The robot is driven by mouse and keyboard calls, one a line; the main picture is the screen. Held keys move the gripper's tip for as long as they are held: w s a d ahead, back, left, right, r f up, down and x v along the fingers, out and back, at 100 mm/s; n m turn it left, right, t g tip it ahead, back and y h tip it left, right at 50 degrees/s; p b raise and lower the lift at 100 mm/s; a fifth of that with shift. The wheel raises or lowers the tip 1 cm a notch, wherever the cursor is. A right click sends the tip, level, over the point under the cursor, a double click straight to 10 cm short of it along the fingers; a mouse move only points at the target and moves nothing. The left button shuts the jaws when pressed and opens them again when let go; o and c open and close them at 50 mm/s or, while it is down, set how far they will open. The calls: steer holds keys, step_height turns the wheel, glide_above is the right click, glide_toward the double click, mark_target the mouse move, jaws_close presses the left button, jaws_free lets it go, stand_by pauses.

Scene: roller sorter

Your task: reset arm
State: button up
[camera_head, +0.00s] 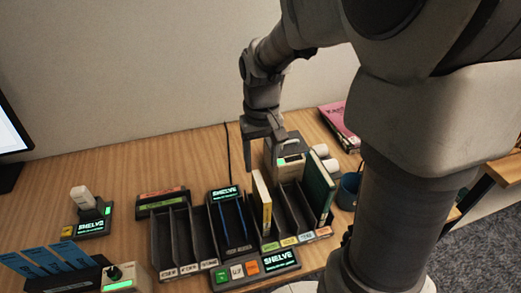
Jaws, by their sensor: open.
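My arm reaches in from the upper right of the head view and bends down toward the desk. My gripper (264,154) points down with its fingers apart, above the back of the black slotted sorter (182,240). I see nothing held between the fingers. The gripper is beside a grey device with a green light (290,165), and in the picture it overlaps part of that device. I cannot tell whether they touch. A thin yellow-edged book (262,204) and a green book (319,187) stand upright in the sorter's right-hand slots.
Green "SHELVE" displays stand behind (225,194) and before (279,260) the sorter. A small display unit (90,223) and blue cards (48,262) are at left. White rolls (322,158), a dark blue cup (348,190) and a pink book (338,122) are at right. Desk (130,170) is clear at back left.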

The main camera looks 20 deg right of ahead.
steer(key=shift+r, duration=0.6)
steer(key=s+r+t+p, duration=0.1)
steer(key=s+r+t, duration=0.4)
steer(key=s+r, duration=0.6)
steer(key=shift+s+a+r+t, duration=0.2)
steer(key=shift+s+t, duration=0.1)
steer(key=shift+s, duration=1.2)
